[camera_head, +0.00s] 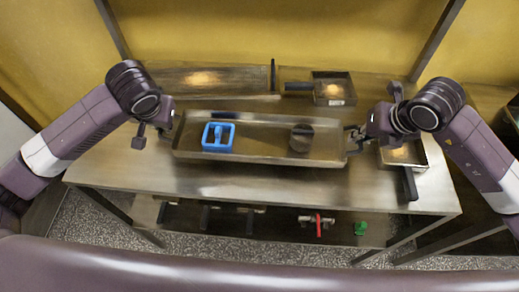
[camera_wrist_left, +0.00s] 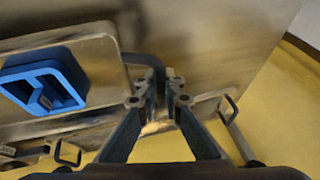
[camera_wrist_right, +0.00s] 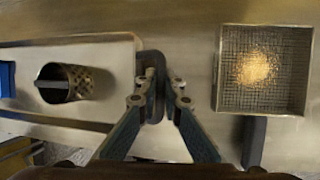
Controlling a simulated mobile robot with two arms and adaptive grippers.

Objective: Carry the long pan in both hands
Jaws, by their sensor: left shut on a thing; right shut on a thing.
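The long pan (camera_head: 262,140) is a shallow metal tray with a handle at each end, over the middle of the table. A blue square frame (camera_head: 232,137) lies in its left part, and a dark metal cylinder (camera_head: 301,138) stands in its right part. My left gripper (camera_head: 173,123) is shut on the left handle, a dark loop in the left wrist view (camera_wrist_left: 150,66). My right gripper (camera_head: 352,139) is shut on the right handle, which shows in the right wrist view (camera_wrist_right: 152,62). The pan looks about level; I cannot tell whether it touches the table.
A mesh-bottomed pan (camera_wrist_right: 221,70) with a dark handle sits close right of my right gripper. Another long pan (camera_head: 240,95) and a small square pan (camera_head: 334,101) lie at the back. Bare table (camera_head: 270,182) shows in front. A lower shelf holds red and green things.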

